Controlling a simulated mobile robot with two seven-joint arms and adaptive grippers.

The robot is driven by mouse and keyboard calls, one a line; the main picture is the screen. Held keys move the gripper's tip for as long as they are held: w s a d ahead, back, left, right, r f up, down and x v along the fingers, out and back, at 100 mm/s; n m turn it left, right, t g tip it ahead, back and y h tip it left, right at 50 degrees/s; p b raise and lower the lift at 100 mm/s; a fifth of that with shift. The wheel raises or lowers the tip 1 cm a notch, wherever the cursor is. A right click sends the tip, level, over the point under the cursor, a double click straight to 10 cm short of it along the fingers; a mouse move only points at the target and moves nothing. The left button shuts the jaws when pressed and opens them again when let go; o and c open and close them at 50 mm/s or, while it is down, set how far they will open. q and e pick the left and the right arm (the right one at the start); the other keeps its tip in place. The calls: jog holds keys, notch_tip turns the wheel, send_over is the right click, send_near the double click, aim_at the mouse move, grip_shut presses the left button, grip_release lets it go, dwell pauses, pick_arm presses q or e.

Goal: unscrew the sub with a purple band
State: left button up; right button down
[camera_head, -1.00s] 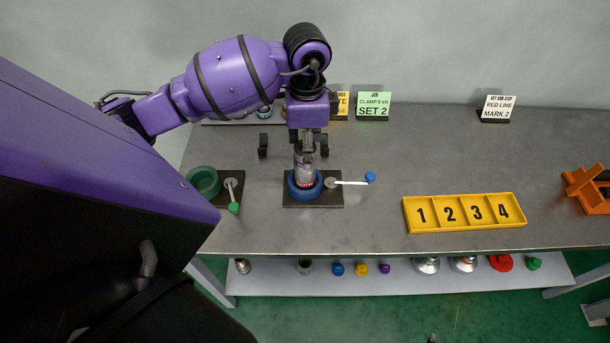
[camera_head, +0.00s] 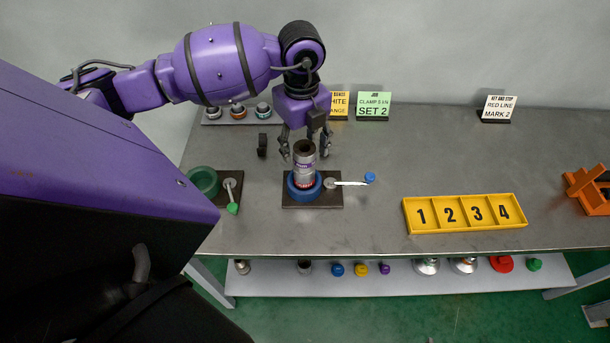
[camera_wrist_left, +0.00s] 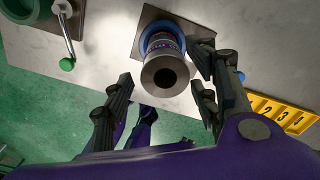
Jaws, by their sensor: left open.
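The grey sub with a purple band (camera_head: 304,166) stands upright in the blue ring vise (camera_head: 304,192), its dark hollow top facing up. Its open end also shows large in the left wrist view (camera_wrist_left: 166,74), with purple near the vise. My left gripper (camera_head: 305,149) is open, its fingers apart behind and either side of the sub's top. In the left wrist view, the open left gripper (camera_wrist_left: 163,80) has fingers left and right of the sub, with gaps visible. The vise's lever (camera_head: 350,183) has a blue knob and points right. My right gripper is out of view.
A green ring vise (camera_head: 203,181) with a green-knobbed lever stands left. A yellow numbered tray (camera_head: 464,213) lies right. A black post (camera_head: 262,146) stands behind the blue vise. Signs and a rack of small parts (camera_head: 237,111) are at the back. An orange fixture (camera_head: 588,188) is far right.

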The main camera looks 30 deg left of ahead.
pick_arm(q)
jog(key=m+b, duration=0.1)
jog(key=m, duration=0.5)
jog(key=shift+a+f, duration=0.1)
jog(key=shift+a, duration=0.05)
jog(key=m+b, duration=0.1)
jog(key=m, duration=0.3)
jog(key=shift+w+a+m, duration=0.1)
jog(key=shift+w+m, duration=0.05)
jog(key=shift+m, duration=0.15)
jog(key=m+b, duration=0.1)
jog(key=m, duration=0.3)
jog(key=shift+w+f, duration=0.1)
jog(key=shift+m, duration=0.5)
jog(key=shift+r, duration=0.2)
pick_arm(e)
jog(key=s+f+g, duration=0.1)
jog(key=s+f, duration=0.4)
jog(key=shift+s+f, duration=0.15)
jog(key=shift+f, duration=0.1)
pick_arm(q)
jog(key=shift+d, duration=0.4)
